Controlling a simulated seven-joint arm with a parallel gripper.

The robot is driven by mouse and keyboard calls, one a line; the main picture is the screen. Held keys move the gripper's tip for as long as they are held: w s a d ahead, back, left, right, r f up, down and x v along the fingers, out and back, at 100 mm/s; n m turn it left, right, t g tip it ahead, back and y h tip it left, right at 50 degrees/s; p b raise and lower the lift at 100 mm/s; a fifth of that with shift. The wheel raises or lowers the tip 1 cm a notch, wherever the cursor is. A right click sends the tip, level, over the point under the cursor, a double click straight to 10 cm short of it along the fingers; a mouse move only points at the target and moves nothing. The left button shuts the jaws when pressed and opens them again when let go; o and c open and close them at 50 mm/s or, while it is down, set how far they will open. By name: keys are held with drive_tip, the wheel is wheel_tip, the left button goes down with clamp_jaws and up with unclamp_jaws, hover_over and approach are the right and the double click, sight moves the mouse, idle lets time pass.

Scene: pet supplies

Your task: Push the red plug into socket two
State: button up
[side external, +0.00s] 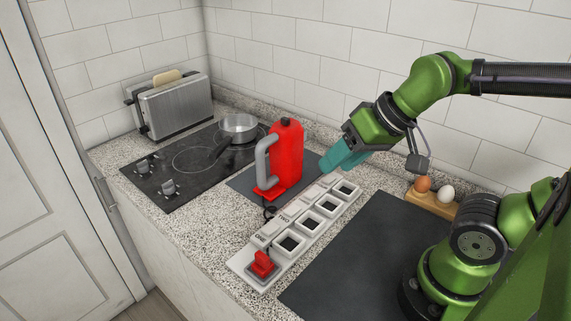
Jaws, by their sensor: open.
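The red plug (262,264) stands at the near end of a pale socket strip (240,262). I cannot tell how deep it sits there. Several dark square sockets run in a row from it toward the back right, all empty. Small lettering on the strip's left side seems to read "TWO", beside the sockets nearest the plug (290,243) and (309,223); I cannot tell which one it marks. My gripper (343,158) has teal fingers and is open. It is above the far end of the strip, well away from the plug, with nothing seen between its fingers.
A red kettle-like appliance (287,150) with a grey handle stands on a dark mat left of the strip. Behind are a pan (239,127) on the hob and a toaster (175,108). An egg holder (431,202) is at right. A dark mat (350,255) lies clear.

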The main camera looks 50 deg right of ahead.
sight(262, 255)
drive_tip(key=w+a+f+n+g+h, duration=0.1)
drive_tip(key=w+a+n+g, duration=0.1)
drive_tip(key=w+a+g, duration=0.3)
drive_tip(key=w+a+f+n+g+h, duration=0.1)
drive_tip(key=w+a+n+g, duration=0.15)
drive_tip(key=a, duration=0.55)
drive_tip(key=shift+m+t, duration=0.45)
drive_tip(key=f, duration=1.7)
drive_tip(key=shift+w, duration=0.3)
drive_tip(key=shift+c, duration=0.5)
clamp_jaws()
